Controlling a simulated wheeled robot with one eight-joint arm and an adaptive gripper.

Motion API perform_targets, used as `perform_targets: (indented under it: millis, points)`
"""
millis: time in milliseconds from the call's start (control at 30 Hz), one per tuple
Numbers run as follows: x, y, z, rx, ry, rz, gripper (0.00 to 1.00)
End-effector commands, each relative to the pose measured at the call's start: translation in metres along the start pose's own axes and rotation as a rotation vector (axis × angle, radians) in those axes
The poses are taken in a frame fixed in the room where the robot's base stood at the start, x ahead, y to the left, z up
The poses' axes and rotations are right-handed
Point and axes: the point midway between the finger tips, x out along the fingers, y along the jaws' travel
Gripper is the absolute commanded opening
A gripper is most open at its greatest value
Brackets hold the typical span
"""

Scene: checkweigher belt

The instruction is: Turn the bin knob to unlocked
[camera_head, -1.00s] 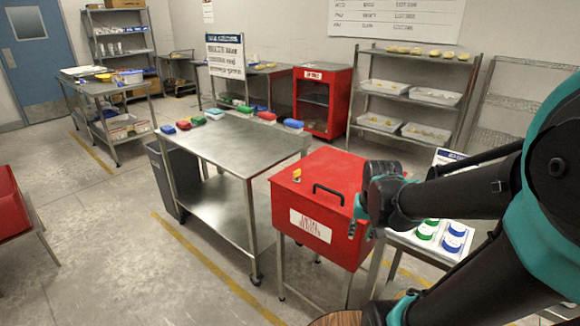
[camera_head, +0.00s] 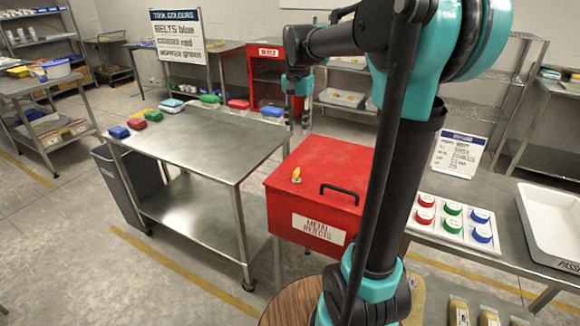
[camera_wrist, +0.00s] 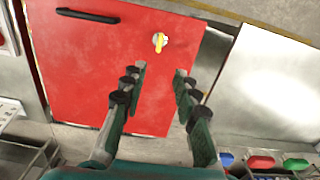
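The red metal-rejects bin (camera_head: 315,190) stands beside the steel table and has a black handle (camera_head: 340,192) on its lid. The small yellow bin knob (camera_head: 296,175) is on the lid's left part. In the wrist view the knob (camera_wrist: 160,41) has its yellow lever on a pale round base, lying roughly along the picture's vertical. Lock markings cannot be read. My gripper (camera_head: 298,108) hangs above and beyond the bin's far side, apart from the knob. In the wrist view my gripper (camera_wrist: 160,76) is open, with nothing between its fingers.
To the right, a panel of coloured buttons (camera_head: 453,218), a sign (camera_head: 457,153) and a white tray (camera_head: 555,225) sit on a bench. Open air lies above the lid.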

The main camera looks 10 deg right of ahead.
Motion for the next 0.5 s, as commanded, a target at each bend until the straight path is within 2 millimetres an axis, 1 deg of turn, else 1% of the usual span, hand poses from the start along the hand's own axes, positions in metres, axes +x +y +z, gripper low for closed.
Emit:
perform_targets:
  millis: [167,500]
  points:
    - [0.025,0.000,0.000,-0.001,0.000,0.000,0.30]
    - [0.092,0.000,0.000,-0.002,0.001,-0.001,0.30]
